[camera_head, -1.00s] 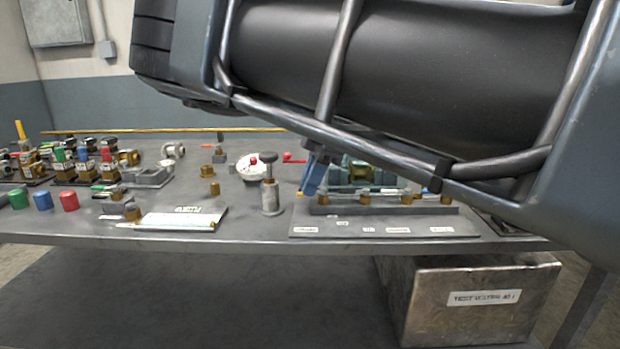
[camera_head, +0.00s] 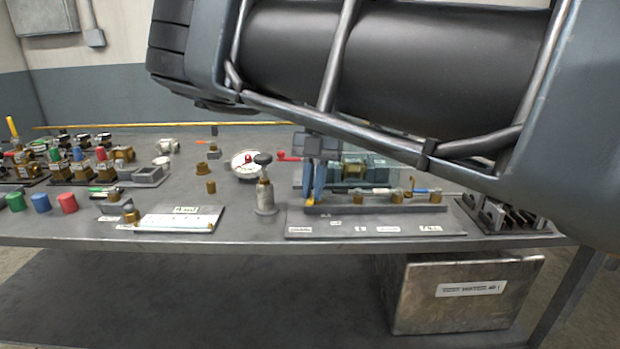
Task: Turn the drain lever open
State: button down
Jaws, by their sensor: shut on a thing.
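My gripper (camera_head: 311,198) has blue fingers with yellow tips and points down at the left end of the pipe assembly. It is shut on a small part there, which the fingers hide; its place above the leftmost label suggests the drain lever. The pipe assembly (camera_head: 380,208) is a dark rail with brass fittings, on a grey board (camera_head: 340,222) with several small white labels, too blurred to read surely. A blue handle (camera_head: 426,191) lies along the pipe at the right. My arm covers the upper right of the view.
A green-grey pump (camera_head: 368,172) stands behind the pipe. A metal bin (camera_head: 420,310) is below the bench edge.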

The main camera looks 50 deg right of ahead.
jog(key=shift+s+d+n+g+h+p, duration=0.1)
jog(key=shift+s+n+g+h+p, duration=0.15)
jog(key=shift+n, duration=0.35)
jog(key=shift+d+n+g+p, duration=0.15)
jog(key=shift+n+p, duration=0.15)
jog(key=shift+n, duration=0.3)
jog(key=shift+s+a+n+g+h+p, duration=0.1)
jog(key=shift+s+n+g+h+p, duration=0.15)
jog(key=shift+n, duration=0.35)
jog(key=shift+w, duration=0.1)
jog(key=c, duration=1.1)
grip_release()
jog(key=shift+d, duration=0.1)
jog(key=v, duration=0.7)
jog(key=shift+d+r, duration=0.15)
jog(key=shift+r, duration=0.2)
jog(key=shift+w, duration=0.1)
